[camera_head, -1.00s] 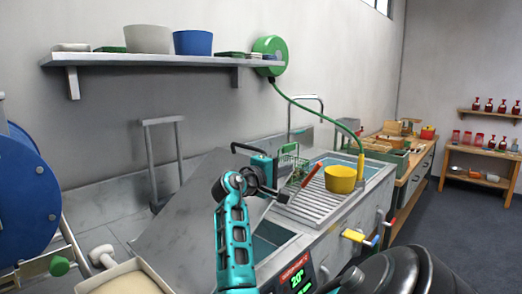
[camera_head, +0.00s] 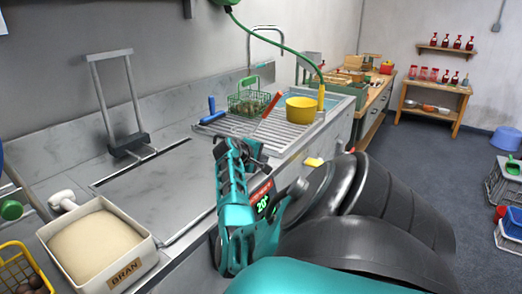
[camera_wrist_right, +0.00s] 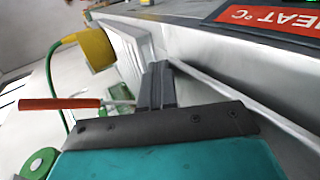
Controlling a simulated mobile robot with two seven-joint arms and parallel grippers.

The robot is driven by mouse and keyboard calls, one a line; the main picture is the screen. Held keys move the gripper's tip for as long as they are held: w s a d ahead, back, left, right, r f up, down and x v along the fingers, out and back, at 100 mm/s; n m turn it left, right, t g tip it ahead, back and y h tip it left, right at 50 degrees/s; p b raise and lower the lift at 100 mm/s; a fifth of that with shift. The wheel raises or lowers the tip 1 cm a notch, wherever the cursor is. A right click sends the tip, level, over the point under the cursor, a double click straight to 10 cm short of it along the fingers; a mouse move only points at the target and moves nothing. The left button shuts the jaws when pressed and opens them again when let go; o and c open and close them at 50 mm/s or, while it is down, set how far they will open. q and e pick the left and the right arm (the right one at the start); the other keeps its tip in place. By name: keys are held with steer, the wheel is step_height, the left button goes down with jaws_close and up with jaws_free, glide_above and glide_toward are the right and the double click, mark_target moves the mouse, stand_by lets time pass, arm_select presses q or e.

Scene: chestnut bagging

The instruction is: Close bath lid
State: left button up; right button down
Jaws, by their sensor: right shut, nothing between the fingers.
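The bath lid (camera_head: 150,193) is a flat grey metal panel in the counter at the centre left of the head view. It appears to lie flat over the bath, with no opening visible; its right edge is partly hidden by my right arm. My right gripper (camera_head: 256,152) is past the lid's right side, near the front edge of the sink counter. It is shut and empty, and looks apart from the lid. In the right wrist view its dark fingers (camera_wrist_right: 157,86) are together beside the metal counter edge. My left gripper is out of view.
A bin marked BRAN (camera_head: 110,279) stands left of the lid. A grey upright frame (camera_head: 100,95) rises behind it. A red-handled tool (camera_head: 269,113), a green wire basket (camera_head: 250,103) and a yellow pot (camera_head: 301,109) are on the drainboard. Open floor lies at right.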

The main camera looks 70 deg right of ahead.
steer(key=shift+f, duration=0.3)
steer(key=shift+r+p, duration=0.4)
steer(key=shift+p, duration=0.05)
step_height(320, 180, up, 4)
steer(key=p, duration=0.3)
step_height(320, 180, up, 10)
steer(key=p, duration=0.1)
steer(key=shift+f, duration=0.15)
steer(key=shift+s, duration=0.15)
